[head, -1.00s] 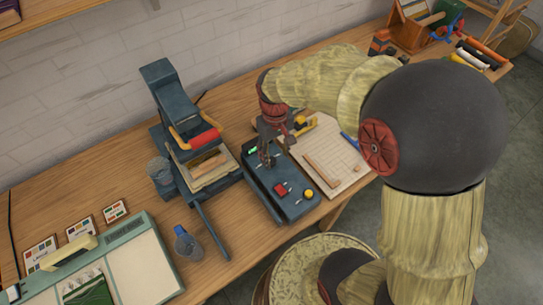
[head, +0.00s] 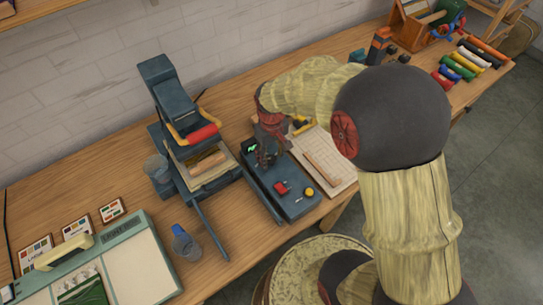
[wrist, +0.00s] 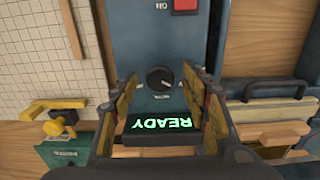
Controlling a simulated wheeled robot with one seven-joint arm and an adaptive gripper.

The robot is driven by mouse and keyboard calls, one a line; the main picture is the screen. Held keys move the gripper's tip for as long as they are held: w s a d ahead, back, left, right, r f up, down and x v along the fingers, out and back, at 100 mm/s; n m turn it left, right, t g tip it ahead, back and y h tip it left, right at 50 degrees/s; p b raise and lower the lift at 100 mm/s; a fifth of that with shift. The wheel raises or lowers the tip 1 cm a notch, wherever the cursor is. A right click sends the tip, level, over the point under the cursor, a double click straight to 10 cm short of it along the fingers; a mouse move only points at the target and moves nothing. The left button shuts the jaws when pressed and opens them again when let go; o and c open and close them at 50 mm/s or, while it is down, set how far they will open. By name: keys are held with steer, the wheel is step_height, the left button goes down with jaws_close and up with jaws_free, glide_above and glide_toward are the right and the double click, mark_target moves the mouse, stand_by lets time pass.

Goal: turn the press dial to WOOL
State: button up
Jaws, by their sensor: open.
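The press dial (wrist: 160,79) is a small round black knob with a pale pointer mark, on the blue-grey control box (head: 295,206). The lettering around it is too small to read, so I cannot tell its setting. My gripper (wrist: 161,88) is open, its fingers on either side of the dial in the wrist view with gaps between; I cannot tell how far above it they are. A display (wrist: 160,122) with green READY letters, upside down here, is beside the dial. In the head view my gripper (head: 268,154) hides the dial.
A red switch (head: 281,187) and a yellow button (head: 309,192) are on the same box. The press (head: 158,75) with its red-gripped handle stands left of it.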

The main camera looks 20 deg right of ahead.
steer(key=c, duration=0.3)
steer(key=c, duration=0.8)
steer(key=shift+c, duration=0.3)
steer(key=shift+m+p, duration=0.35)
steer(key=shift+m, duration=0.05)
steer(key=m+p, duration=0.2)
steer(key=m, duration=0.2)
steer(key=shift+r+m+p, duration=0.1)
steer(key=shift+m+p, duration=0.2)
steer(key=shift+m, duration=0.1)
steer(key=m+p, duration=0.2)
steer(key=m, duration=0.4)
